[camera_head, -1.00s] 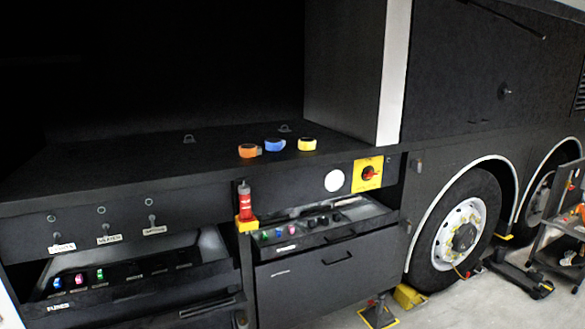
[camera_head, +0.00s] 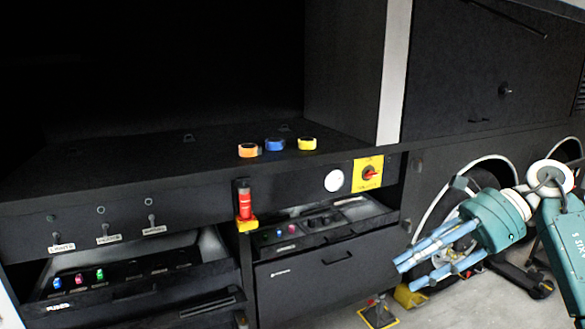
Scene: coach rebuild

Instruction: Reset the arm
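My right gripper (camera_head: 408,276) is in the head view at the lower right, in front of the coach's wheel. Its blue fingers point left and down, toward the right end of the drawer front. The fingers are spread apart with nothing visible between them. My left gripper is not in the view.
Orange, blue and yellow tape rolls (camera_head: 275,145) lie on the black shelf (camera_head: 130,165). Below are the red switch (camera_head: 371,173) on a yellow plate, a red-and-yellow handle (camera_head: 245,203), and two open drawers (camera_head: 320,285) with small coloured parts. A yellow chock (camera_head: 408,297) is on the floor.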

